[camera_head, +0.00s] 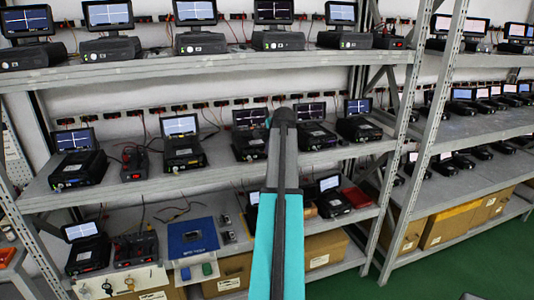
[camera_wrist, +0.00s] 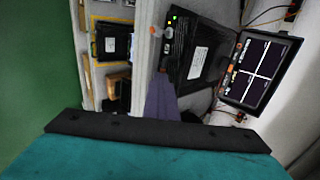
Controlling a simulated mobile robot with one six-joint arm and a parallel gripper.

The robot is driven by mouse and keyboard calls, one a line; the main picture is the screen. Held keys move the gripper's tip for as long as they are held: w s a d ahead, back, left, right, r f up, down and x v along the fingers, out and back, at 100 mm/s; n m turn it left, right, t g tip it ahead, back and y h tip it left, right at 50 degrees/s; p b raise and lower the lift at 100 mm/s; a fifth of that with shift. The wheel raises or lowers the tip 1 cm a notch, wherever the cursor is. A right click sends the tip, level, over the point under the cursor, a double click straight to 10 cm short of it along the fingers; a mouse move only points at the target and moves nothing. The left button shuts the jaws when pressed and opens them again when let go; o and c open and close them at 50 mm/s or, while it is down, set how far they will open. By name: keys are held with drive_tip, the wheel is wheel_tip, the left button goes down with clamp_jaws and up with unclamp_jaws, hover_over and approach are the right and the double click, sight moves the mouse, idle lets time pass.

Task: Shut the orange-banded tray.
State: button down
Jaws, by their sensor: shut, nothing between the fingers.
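No tray with an orange band can be made out for certain in either view. In the wrist view, a yellow-orange outline surrounds a dark unit (camera_wrist: 113,42) at the upper left; I cannot tell if it is a tray. My gripper (camera_wrist: 161,85) is shut and empty in the wrist view, its grey-purple fingers pointing at a shelf edge beside a black device (camera_wrist: 198,55) with a lit green light. In the head view, my teal arm rises through the middle and hides part of the middle and lower shelves.
Black devices with screens stand along the upper shelf (camera_head: 150,70) and middle shelf (camera_head: 215,155). A blue panel (camera_head: 192,237) and cardboard boxes (camera_head: 325,250) are lower down. A grey rack post (camera_head: 425,140) stands right of my arm. Green floor (camera_head: 420,280) is clear at lower right.

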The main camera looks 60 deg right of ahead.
drive_tip(key=shift+w, duration=0.1)
drive_tip(key=shift+a, duration=0.15)
drive_tip(key=s+a+f+b+v, duration=0.1)
drive_tip(key=b+v, duration=0.1)
drive_tip(key=v, duration=1.1)
drive_tip(key=shift+s+f, duration=0.2)
drive_tip(key=shift+s, duration=0.15)
idle(0.6)
